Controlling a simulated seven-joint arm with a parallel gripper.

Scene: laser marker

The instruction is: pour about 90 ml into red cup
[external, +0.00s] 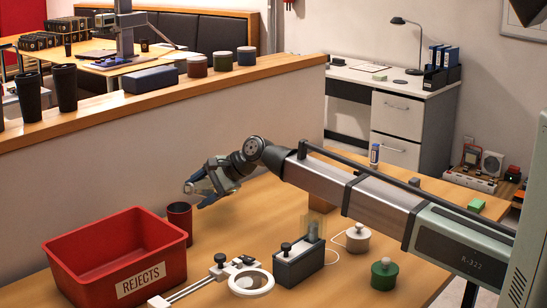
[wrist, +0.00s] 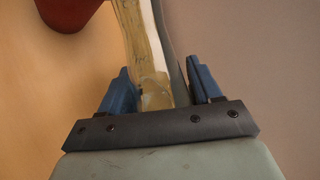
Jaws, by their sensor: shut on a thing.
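The red cup (external: 180,222), dark red and upright, stands on the wooden table just right of the red bin. My gripper (external: 198,186) is above and slightly right of the cup in the external view. In the wrist view my gripper (wrist: 160,80) has blue fingers on either side of a pale, yellowish and streaked thing (wrist: 146,50), and is shut on it. What this thing is, and any liquid in it, I cannot make out. A dark red rounded shape (wrist: 68,12) shows at the top left of the wrist view, perhaps the cup. The cup's inside is hidden.
The red REJECTS bin (external: 140,282) is close left of the cup. A ring-shaped fixture (external: 252,284), a dark box with a knob (external: 298,264), a white weight (external: 358,238) and a green weight (external: 384,274) stand to the right. A low partition (external: 130,150) runs behind.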

